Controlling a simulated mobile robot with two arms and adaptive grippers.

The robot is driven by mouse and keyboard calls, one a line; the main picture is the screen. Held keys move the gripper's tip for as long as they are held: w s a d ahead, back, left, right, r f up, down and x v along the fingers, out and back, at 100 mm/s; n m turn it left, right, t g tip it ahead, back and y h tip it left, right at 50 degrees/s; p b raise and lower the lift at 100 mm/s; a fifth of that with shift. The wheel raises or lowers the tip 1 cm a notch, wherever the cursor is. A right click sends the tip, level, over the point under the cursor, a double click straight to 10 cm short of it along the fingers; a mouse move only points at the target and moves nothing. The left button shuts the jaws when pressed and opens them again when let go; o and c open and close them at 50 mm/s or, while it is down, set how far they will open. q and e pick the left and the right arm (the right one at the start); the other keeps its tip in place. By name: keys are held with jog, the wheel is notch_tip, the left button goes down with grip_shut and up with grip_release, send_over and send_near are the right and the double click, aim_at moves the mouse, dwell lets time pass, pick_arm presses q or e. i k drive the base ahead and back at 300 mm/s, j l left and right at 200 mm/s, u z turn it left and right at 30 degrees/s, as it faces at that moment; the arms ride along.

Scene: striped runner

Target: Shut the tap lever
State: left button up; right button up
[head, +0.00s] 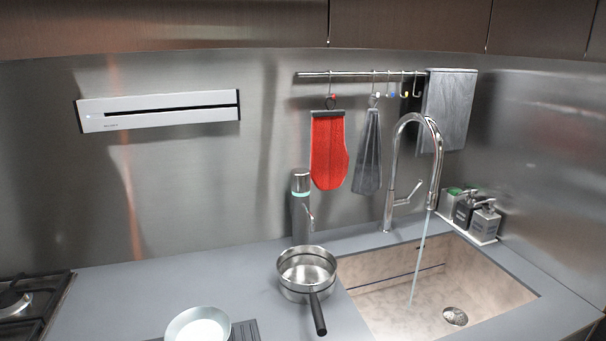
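A chrome gooseneck tap (391,165) stands on the counter behind the sink. Its side lever (410,194) sticks out to the right of the tap's body and tilts upward. A thin stream of water (419,262) runs from the spout down into the sink (385,284). Neither of my grippers shows in the head view, so nothing of mine touches the lever.
A steel saucepan (307,268) stands left of the sink, its black handle toward me. A dark cylinder (301,218) stands behind it. Soap bottles (484,221) stand right of the tap. A red mitt (328,150) and grey cloth (368,152) hang from a rail behind.

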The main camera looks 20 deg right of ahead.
aim_at(418, 184)
jog(key=l+u, duration=0.15)
jog(key=l, duration=0.3)
jog(key=k+l+u, duration=0.15)
jog(key=l, duration=0.25)
jog(key=l+u, duration=0.15)
jog(key=l, duration=0.3)
jog(key=k+l+u, duration=0.15)
jog(key=l, duration=0.25)
